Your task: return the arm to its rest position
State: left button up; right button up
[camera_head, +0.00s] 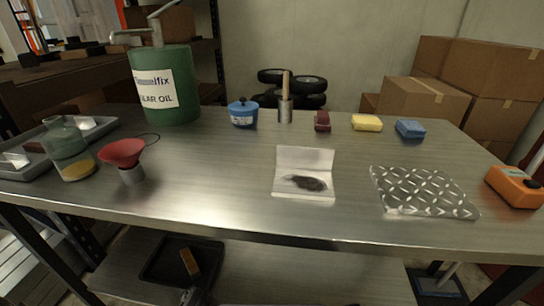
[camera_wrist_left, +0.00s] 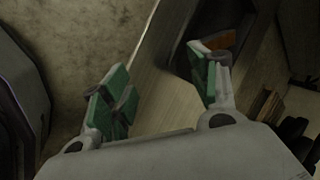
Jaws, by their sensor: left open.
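My left gripper (camera_wrist_left: 158,88) shows in the left wrist view with its two green-padded fingers spread apart. Nothing is held between them. Behind the right finger is a dark tray-like shape with an orange piece (camera_wrist_left: 218,41) at its edge. My right gripper is in neither view. The metal workbench (camera_head: 230,205) fills the head view, and no gripper shows over its top.
The bench holds a green oil drum (camera_head: 165,88), red funnel (camera_head: 122,152), glass jar (camera_head: 68,150), blue pot (camera_head: 243,113), white sheet (camera_head: 304,161), tread plate (camera_head: 422,190) and orange device (camera_head: 515,187). A black tray (camera_head: 150,268) lies on the lower shelf.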

pick_arm(q)
jog(key=s+d+r+n+g+h, duration=0.1)
jog(key=s+d+r+n+h, duration=0.2)
jog(key=s+r+n, duration=0.4)
notch_tip(320, 180, up, 4)
jog(key=shift+s+r+n+h+p, duration=0.25)
jog(key=shift+s+n+h+p, duration=0.15)
jog(key=shift+s+h, duration=0.45)
pick_arm(e)
jog(key=shift+g+h, duration=0.3)
jog(key=shift+h, duration=0.4)
jog(key=d+r, duration=0.3)
jog(key=shift+s+d+r, duration=0.25)
jog(key=shift+r, duration=0.1)
pick_arm(q)
jog(key=shift+w+f+p, duration=0.1)
jog(key=shift+f+p, duration=0.15)
jog(key=shift+p, duration=0.2)
pick_arm(e)
jog(key=shift+w+f, duration=0.2)
jog(key=shift+f, duration=0.05)
